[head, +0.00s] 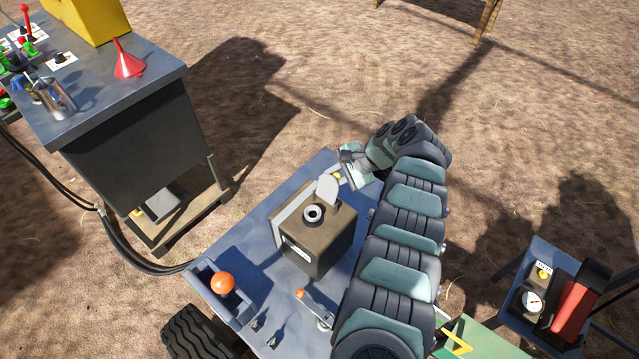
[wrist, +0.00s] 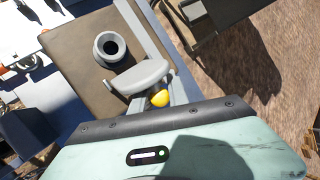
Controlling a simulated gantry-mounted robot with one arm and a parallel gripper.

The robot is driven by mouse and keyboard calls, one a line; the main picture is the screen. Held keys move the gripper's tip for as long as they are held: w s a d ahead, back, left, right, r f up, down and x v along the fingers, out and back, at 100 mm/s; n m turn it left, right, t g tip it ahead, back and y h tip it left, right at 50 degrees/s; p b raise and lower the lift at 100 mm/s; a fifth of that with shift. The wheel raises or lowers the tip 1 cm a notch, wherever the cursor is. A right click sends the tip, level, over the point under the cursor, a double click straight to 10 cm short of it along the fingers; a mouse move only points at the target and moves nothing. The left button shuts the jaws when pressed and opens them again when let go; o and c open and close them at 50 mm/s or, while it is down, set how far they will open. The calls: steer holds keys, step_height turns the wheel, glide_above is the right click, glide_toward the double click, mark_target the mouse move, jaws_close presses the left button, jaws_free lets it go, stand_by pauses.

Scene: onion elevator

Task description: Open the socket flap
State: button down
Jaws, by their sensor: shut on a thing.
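The socket (head: 313,213) is a round grey ring with a dark hole on top of a brown box (head: 318,245). Its grey flap (head: 327,188) stands raised beside the ring, and the hole is uncovered. In the wrist view the socket (wrist: 110,48) and flap (wrist: 142,77) show close up, with a yellow knob (wrist: 160,98) at the flap's near side. My gripper (head: 343,172) is at the back edge of the box, shut on the yellow knob. Its fingers are partly hidden by its own body in the wrist view.
The box stands on a blue-grey cart top (head: 262,225) with an orange ball knob (head: 222,283) and an orange-tipped lever (head: 315,308). A workbench (head: 125,85) with a red funnel (head: 129,60) is at the upper left. A small gauge stand (head: 530,302) is at the lower right.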

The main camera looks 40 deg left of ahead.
steer(key=shift+b, duration=0.35)
stand_by(0.3)
steer(key=c, duration=1.3)
jaws_free()
steer(key=p+v, duration=0.2)
steer(key=v, duration=0.8)
steer(key=shift+w+d+r, duration=0.25)
